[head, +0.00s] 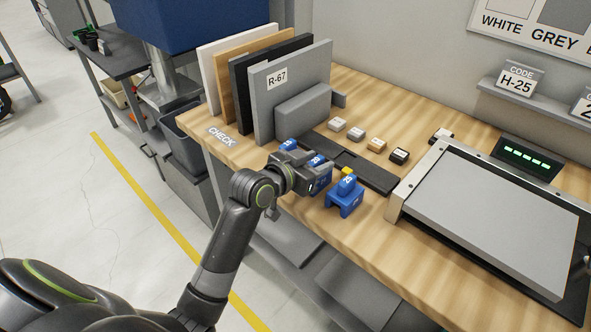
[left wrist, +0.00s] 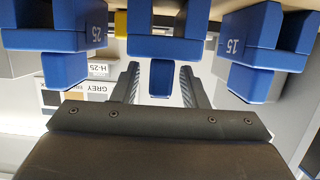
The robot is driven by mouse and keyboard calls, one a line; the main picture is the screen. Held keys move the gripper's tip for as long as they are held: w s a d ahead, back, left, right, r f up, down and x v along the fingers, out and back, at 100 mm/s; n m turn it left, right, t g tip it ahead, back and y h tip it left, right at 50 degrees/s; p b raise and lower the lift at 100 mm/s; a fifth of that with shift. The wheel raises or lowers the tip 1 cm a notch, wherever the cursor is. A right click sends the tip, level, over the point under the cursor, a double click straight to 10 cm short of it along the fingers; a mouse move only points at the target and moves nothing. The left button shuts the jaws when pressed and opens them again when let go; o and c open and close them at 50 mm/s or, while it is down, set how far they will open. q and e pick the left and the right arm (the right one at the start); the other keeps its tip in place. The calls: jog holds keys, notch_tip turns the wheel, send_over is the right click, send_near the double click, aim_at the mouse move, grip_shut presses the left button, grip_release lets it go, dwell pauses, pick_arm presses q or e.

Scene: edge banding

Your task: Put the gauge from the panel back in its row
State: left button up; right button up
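Three blue gauges stand in a row along the front of the wooden bench. The near-right gauge (head: 345,198) is clear of my gripper and shows as the one marked 25 (left wrist: 68,28) in the left wrist view. The far-left gauge (head: 288,145) is partly hidden behind my gripper; one marked 15 (left wrist: 265,42) shows at the right of the left wrist view. My left gripper (head: 310,180) is at the middle gauge (left wrist: 162,48). Its fingers (left wrist: 158,80) stand open on either side of that gauge's stem, with a gap visible on both sides. My right gripper is out of view.
A large grey panel (head: 490,215) lies in a framed fixture on the right. Upright boards, the front one labelled R-67 (head: 290,85), stand at the back left. Small sample blocks (head: 357,133) and a dark strip (head: 365,172) lie between. A yellow piece (head: 347,171) is behind the near-right gauge.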

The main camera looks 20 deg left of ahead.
pick_arm(q)
jog(key=v, duration=1)
